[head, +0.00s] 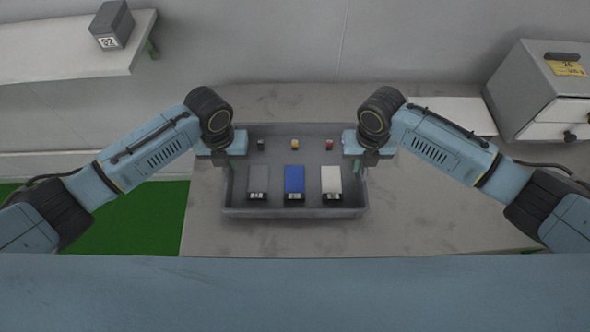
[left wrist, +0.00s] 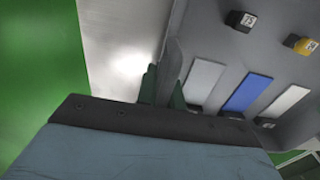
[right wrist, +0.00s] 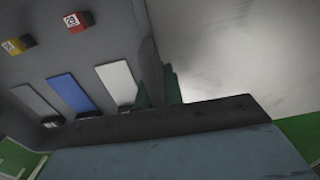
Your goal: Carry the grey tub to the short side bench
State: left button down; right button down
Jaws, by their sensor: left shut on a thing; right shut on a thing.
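The grey tub (head: 294,212) sits on the grey table in front of me in the head view. Inside it are a grey, a blue (head: 294,180) and a white block in a front row, and small black, yellow and red cubes behind them. My left gripper (head: 228,160) is shut on the tub's left wall; the left wrist view shows its green fingers (left wrist: 162,88) on either side of that wall. My right gripper (head: 361,162) is shut on the tub's right wall, its fingers (right wrist: 158,90) astride it in the right wrist view. The fingertips are partly hidden.
The table (head: 430,215) has bare room right of the tub. A white drawer cabinet (head: 545,90) with a yellow label stands at the back right, beside a pale flat panel (head: 460,115). A pale bench (head: 60,50) at the upper left bears a dark box (head: 111,25). Green floor (head: 135,220) lies left.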

pick_arm(q)
jog(key=shift+d+r, duration=0.15)
jog(key=shift+r, duration=0.05)
pick_arm(e)
jog(key=shift+a+r, duration=0.15)
jog(key=shift+r, duration=0.05)
